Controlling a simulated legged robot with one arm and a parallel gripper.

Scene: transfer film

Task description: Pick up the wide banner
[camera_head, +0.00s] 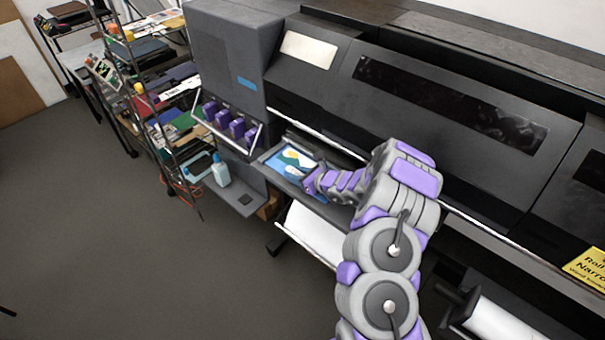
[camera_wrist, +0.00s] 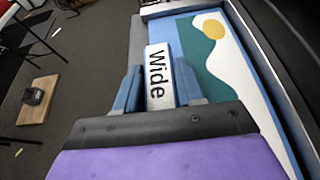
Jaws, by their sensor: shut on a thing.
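The wide banner (camera_head: 288,160) shows a blue, white and teal picture with a yellow disc and lies on the printer's front ledge. In the wrist view the banner (camera_wrist: 228,62) fills the upper right, beside a white block marked "Wide" (camera_wrist: 158,75). My gripper (camera_head: 308,182) is at the banner's near right edge. In the wrist view the blue fingers of my gripper (camera_wrist: 157,88) stand on either side of the "Wide" block, shut on it. The joint between block and banner is not clearly seen.
A large dark printer (camera_head: 440,95) runs along the back right. Purple ink cartridges (camera_head: 222,118) sit left of the banner. A cluttered rack (camera_head: 150,80) stands at the left. White paper rolls (camera_head: 500,322) hang below the printer. The grey floor (camera_head: 120,250) at left is clear.

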